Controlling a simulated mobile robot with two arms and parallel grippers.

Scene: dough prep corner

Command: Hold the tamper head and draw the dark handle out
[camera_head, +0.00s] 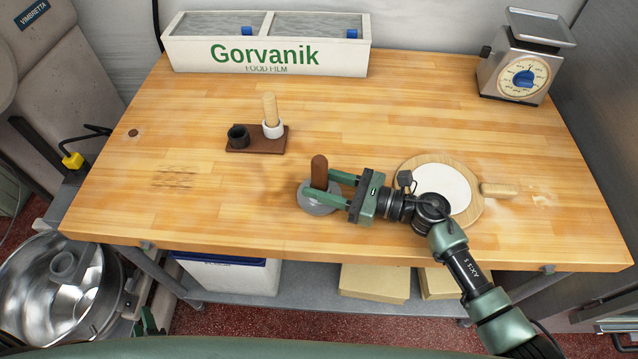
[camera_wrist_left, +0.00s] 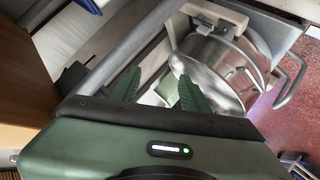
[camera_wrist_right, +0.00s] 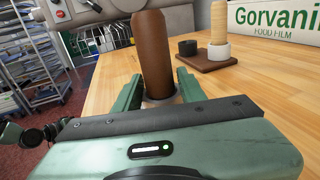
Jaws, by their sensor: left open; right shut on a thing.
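The tamper stands upright on the wooden table near its front edge, left of the round board. Its grey round head (camera_head: 318,206) rests on the tabletop. Its dark brown handle (camera_head: 319,171) rises from the head and also shows large in the right wrist view (camera_wrist_right: 153,55). My right gripper (camera_head: 320,186) reaches in from the right and is shut on the tamper head, with a finger on each side below the handle. My left gripper (camera_wrist_left: 158,90) is open and empty, away from the tamper, with the steel bowl beyond its fingers in the left wrist view.
A brown stand (camera_head: 256,146) holds a black cup (camera_head: 238,136) and a pale wooden handle in a white collar (camera_head: 272,126). A round board with a white disc (camera_head: 443,186) lies right. A film box (camera_head: 266,57) and scale (camera_head: 523,70) stand behind. The table's left is mostly clear.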

